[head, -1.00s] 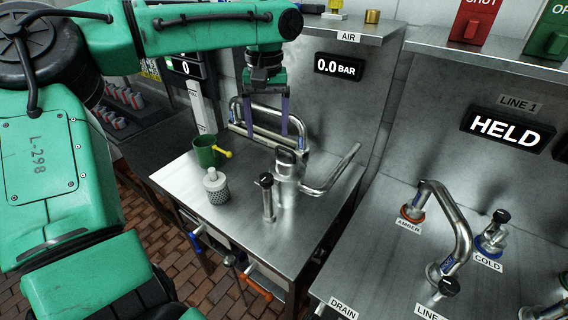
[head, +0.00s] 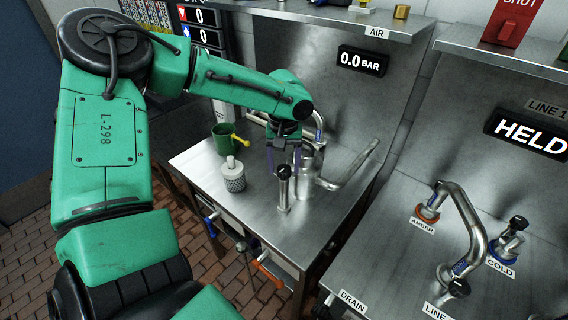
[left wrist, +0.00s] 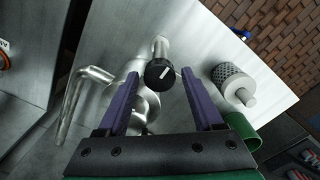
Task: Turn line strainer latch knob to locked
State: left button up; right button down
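The latch knob is a black round cap (head: 283,172) with a white pointer mark, on a short upright steel post at the front of the steel bench. In the left wrist view the knob (left wrist: 158,73) appears between the fingertips, with its mark slanting. The steel strainer body (head: 308,168) with its bent pipe stands just behind and to the right. My left gripper (head: 284,158) points down, its purple fingers spread and empty. The left wrist view also shows the gripper (left wrist: 161,80) open. I cannot tell how far the fingertips are above the knob. My right gripper is out of view.
A mesh strainer basket with a white top (head: 233,178) and a green mug (head: 224,141) with a yellow-ended handle stand left on the bench (head: 255,220). A pipe arm (head: 355,165) reaches right. The right bench holds more pipes and knobs (head: 459,288).

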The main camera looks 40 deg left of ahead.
pick_arm(q)
grip_shut()
jog(key=shift+m, duration=0.4)
jog(key=m+p, duration=0.1)
jog(key=m, duration=0.1)
jog(key=shift+r+m+p, duration=0.1)
jog(key=shift+m+p, duration=0.2)
jog(key=m+p, duration=0.1)
jog(key=m, duration=0.3)
jog(key=shift+m, duration=0.3)
jog(key=m+p, duration=0.1)
jog(key=m, duration=0.4)
jog(key=shift+w, duration=0.1)
jog(key=shift+m, duration=2.5)
